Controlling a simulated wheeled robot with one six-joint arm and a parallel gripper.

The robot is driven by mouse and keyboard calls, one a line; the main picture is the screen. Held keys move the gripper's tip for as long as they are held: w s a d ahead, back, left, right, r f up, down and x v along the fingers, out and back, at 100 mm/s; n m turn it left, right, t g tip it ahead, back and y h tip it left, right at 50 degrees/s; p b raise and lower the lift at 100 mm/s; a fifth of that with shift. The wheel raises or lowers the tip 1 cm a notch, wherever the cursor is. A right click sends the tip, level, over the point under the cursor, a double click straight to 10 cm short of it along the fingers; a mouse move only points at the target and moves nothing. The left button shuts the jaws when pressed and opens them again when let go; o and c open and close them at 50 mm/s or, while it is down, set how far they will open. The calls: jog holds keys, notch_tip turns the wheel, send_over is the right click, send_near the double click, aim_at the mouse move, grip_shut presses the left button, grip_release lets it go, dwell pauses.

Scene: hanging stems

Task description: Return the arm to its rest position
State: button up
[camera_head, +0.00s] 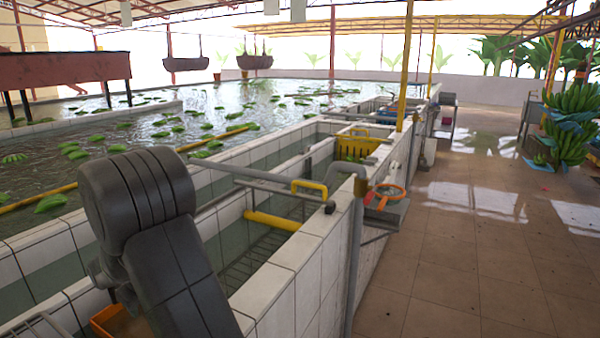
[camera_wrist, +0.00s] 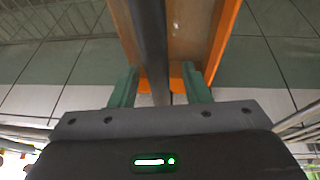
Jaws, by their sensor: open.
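My arm (camera_head: 150,220), dark grey and bent, rises in the front left of the head view, over the tiled tank edge. My gripper does not show in the head view. In the wrist view my gripper (camera_wrist: 160,88) has its two green fingers wide apart. Behind and between them are an orange-edged brown tray or board (camera_wrist: 190,30) and a dark bar (camera_wrist: 151,45). I cannot tell how far these are from the fingers; nothing looks gripped.
An orange container (camera_head: 112,320) sits low beside my arm, partly hidden. White-tiled tank walls (camera_head: 290,255) with pipes run close on the right. Green bananas float in the large pool (camera_head: 220,105). Banana bunches (camera_head: 570,125) are at the far right. The brown floor (camera_head: 460,270) is mostly clear.

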jog(key=shift+r, duration=0.15)
jog(key=v, duration=1.3)
jog(key=x, duration=1.3)
jog(key=shift+f, duration=0.2)
notch_tip(320, 180, up, 15)
jog(key=p, duration=0.9)
jog(key=shift+p, duration=0.3)
jog(key=shift+d, duration=0.1)
